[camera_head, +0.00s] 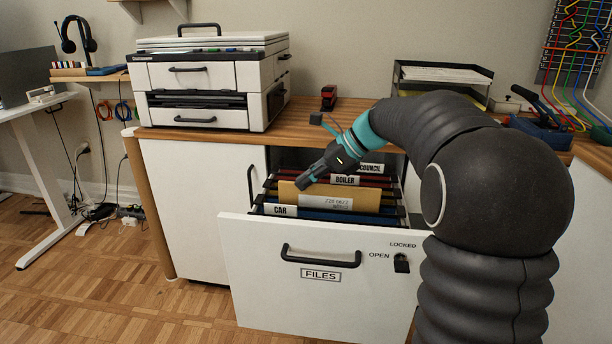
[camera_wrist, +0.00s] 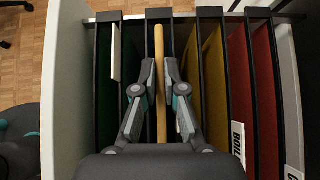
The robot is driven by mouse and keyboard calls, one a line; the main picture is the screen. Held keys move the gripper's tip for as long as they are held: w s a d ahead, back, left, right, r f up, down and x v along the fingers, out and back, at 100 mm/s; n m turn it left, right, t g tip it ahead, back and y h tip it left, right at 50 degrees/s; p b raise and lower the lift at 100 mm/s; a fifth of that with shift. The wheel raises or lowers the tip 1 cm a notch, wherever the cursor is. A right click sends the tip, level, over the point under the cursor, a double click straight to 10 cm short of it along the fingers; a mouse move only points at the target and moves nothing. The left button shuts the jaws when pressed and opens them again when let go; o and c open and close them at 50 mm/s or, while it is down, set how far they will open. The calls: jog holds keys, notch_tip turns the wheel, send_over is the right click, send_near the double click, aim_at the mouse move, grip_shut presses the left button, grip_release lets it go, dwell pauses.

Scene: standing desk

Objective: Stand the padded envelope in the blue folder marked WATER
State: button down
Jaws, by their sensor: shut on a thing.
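The tan padded envelope (camera_head: 315,197) has a white label and stands upright above the front folders in the open drawer. In the wrist view its thin edge (camera_wrist: 159,45) runs between my fingertips. My gripper (camera_head: 305,184) is shut on it at its upper left; it also shows in the wrist view (camera_wrist: 160,68). A blue folder (camera_head: 338,216) shows just in front of the envelope's lower edge; blue also shows right of the envelope in the wrist view (camera_wrist: 186,40). No WATER tab is readable. I cannot tell how deep the envelope's lower edge sits.
The drawer (camera_head: 320,300) is pulled out. A CAR tab (camera_head: 281,211) stands at its front; BOILER (camera_head: 346,180) and COUNCIL (camera_head: 371,169) tabs stand behind. Yellow (camera_wrist: 213,65) and red folders (camera_wrist: 240,70) lie right in the wrist view. A printer (camera_head: 210,80) stands on the cabinet top.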

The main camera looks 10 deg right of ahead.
jog(key=shift+f, duration=0.1)
jog(key=c, duration=1.2)
grip_release()
jog(key=v, duration=1.2)
jog(key=s+a+f+n+t+h+p, duration=0.1)
jog(key=s+f+n+h, duration=0.2)
jog(key=s+n, duration=0.4)
jog(key=s+a+f+n+h+p, duration=0.1)
jog(key=s+f+n+h, duration=0.2)
jog(key=s, duration=0.9)
jog(key=s+a+f+n+t+h+p, duration=0.1)
jog(key=s+f+n+h, duration=0.2)
jog(key=s+f+n, duration=0.4)
jog(key=shift+s+a+n+t, duration=0.15)
jog(key=shift+s+n, duration=0.7)
jog(key=shift+n, duration=0.3)
jog(key=shift+s+a+n+t, duration=0.2)
jog(key=shift+s+n, duration=0.6)
jog(key=shift+n, duration=0.35)
